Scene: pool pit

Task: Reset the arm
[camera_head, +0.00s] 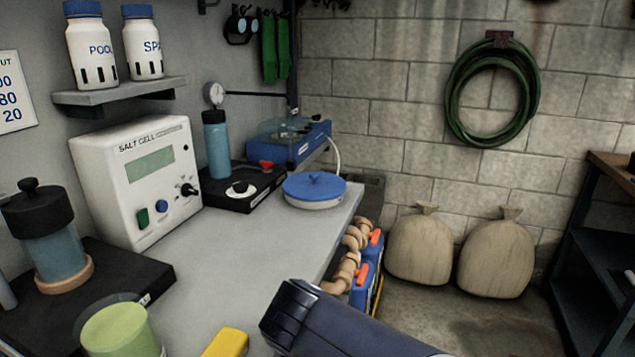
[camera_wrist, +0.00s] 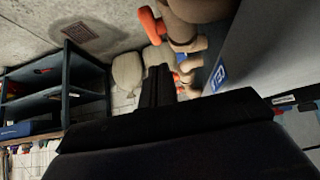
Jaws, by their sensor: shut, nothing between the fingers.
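My gripper (camera_wrist: 158,75) shows in the wrist view as dark fingers close together, shut with nothing between them. It points past the side of the grey counter (camera_wrist: 262,50), near tan pipe fittings (camera_wrist: 190,30) with orange handles. In the head view my dark blue arm reaches in from the bottom edge, in front of the counter (camera_head: 255,250). The gripper itself cannot be made out there.
On the counter are a white salt cell box (camera_head: 140,175), a blue-lidded round dish (camera_head: 314,190), a green-filled beaker (camera_head: 120,330) and a yellow block (camera_head: 227,343). Two sacks (camera_head: 420,248) stand by the wall. A dark shelf unit (camera_head: 595,250) is at right. Floor between is clear.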

